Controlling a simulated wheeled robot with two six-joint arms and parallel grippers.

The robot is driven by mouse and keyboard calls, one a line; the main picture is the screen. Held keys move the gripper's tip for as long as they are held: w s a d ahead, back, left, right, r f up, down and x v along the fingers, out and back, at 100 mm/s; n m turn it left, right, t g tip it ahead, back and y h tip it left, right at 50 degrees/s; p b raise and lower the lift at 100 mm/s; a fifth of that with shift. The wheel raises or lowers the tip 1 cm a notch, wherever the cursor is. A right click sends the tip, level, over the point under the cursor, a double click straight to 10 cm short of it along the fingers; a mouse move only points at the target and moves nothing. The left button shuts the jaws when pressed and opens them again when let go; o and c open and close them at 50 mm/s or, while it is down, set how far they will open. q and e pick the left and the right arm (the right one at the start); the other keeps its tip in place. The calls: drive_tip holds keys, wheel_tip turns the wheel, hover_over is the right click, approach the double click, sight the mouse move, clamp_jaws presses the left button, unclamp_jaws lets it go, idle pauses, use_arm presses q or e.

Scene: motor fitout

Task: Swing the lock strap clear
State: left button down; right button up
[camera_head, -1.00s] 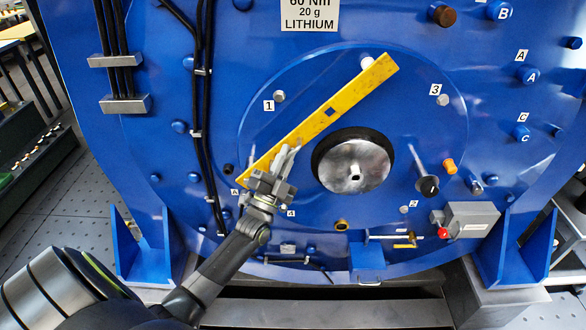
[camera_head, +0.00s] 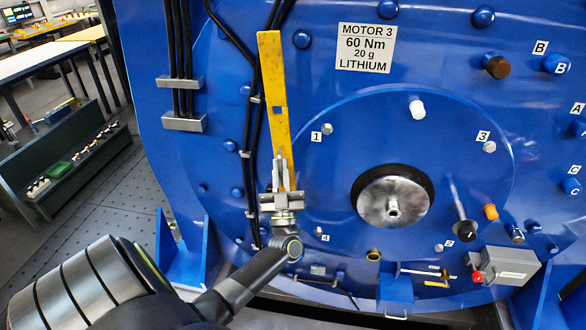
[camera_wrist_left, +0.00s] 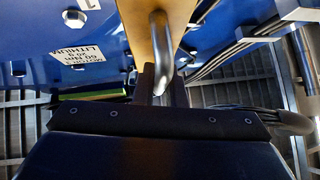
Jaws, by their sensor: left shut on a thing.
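The yellow lock strap (camera_head: 271,80) stands nearly upright at the left side of the blue motor face, left of the round cover plate (camera_head: 455,115) and its shaft hub (camera_head: 393,200). My left gripper (camera_head: 281,185) is shut on the strap's lower end. In the left wrist view the yellow strap (camera_wrist_left: 184,15) runs up from the jaws, with a curved metal handle (camera_wrist_left: 160,50) between the left gripper's fingers (camera_wrist_left: 160,90). The strap's lower end is hidden behind the gripper. My right gripper is not in view.
Black cables (camera_head: 180,60) run down the motor face, some passing close to the strap. Bolts numbered 1 to 4, a white knob (camera_head: 417,109), a black-knobbed lever (camera_head: 464,231) and a grey box (camera_head: 512,265) sit on the motor face. A green shelf unit (camera_head: 75,160) stands at left.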

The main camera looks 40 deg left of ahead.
use_arm(q)
drive_tip(key=shift+s+a+n+g+y, duration=0.2)
drive_tip(key=shift+a+n+g+y, duration=0.15)
drive_tip(key=shift+n+g, duration=0.25)
drive_tip(key=shift+s+a+n+g+y, duration=0.2)
drive_tip(key=shift+a+n+g+y, duration=0.15)
drive_tip(key=shift+n, duration=0.35)
drive_tip(key=shift+f+g, duration=0.1)
drive_tip(key=shift+g, duration=0.15)
drive_tip(key=c, duration=1.8)
unclamp_jaws()
drive_tip(key=shift+o, duration=0.2)
drive_tip(key=shift+s, duration=0.1)
drive_tip(key=shift+f, duration=0.15)
drive_tip(key=b+v, duration=0.7)
drive_tip(key=v, duration=1)
